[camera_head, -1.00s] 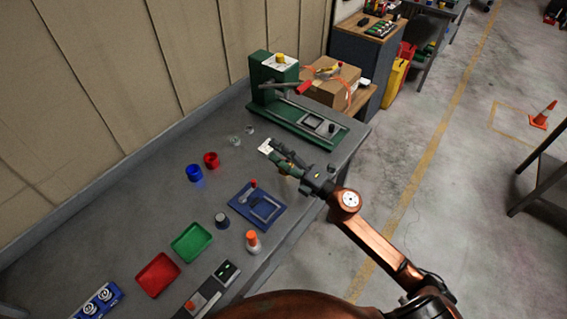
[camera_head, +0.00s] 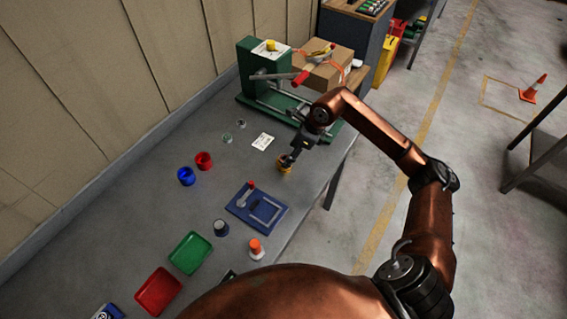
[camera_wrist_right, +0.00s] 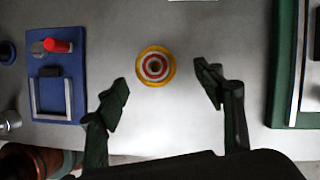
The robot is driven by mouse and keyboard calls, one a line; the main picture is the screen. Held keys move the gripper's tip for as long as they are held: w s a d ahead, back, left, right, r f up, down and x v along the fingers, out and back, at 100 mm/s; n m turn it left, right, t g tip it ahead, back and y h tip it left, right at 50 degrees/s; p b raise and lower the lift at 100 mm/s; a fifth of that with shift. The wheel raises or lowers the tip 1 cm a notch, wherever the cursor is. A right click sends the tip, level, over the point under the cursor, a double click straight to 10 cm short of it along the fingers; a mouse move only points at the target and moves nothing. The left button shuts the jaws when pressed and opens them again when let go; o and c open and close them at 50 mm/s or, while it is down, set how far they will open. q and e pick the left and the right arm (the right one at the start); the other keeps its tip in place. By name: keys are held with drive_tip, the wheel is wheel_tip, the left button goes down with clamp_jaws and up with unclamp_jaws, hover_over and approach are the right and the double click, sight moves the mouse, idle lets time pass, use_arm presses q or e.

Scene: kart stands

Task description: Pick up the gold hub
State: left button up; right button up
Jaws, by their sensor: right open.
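The gold hub (camera_wrist_right: 155,66) is a round gold piece with red and white rings and a dark centre, on the grey table between and just beyond my fingertips in the right wrist view. In the head view the gold hub (camera_head: 284,169) shows as a small gold patch, partly covered by my right gripper (camera_head: 291,157) above it. In the wrist view my right gripper (camera_wrist_right: 168,92) has its two fingers wide apart and nothing between them. The hub looks untouched. My left gripper is not in view.
A blue fixture (camera_head: 257,207) with a red knob lies near the hub. A green press (camera_head: 262,75) stands behind it, with a white card (camera_head: 263,141) between. Red (camera_head: 204,160) and blue (camera_head: 186,176) cups are to the left. The table's front edge is close on the right.

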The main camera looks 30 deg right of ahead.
drive_tip(key=x, duration=0.5)
drive_tip(key=shift+a, duration=0.25)
drive_tip(key=shift+s, duration=0.1)
drive_tip(key=c, duration=1.4)
drive_tip(key=shift+c, duration=0.8)
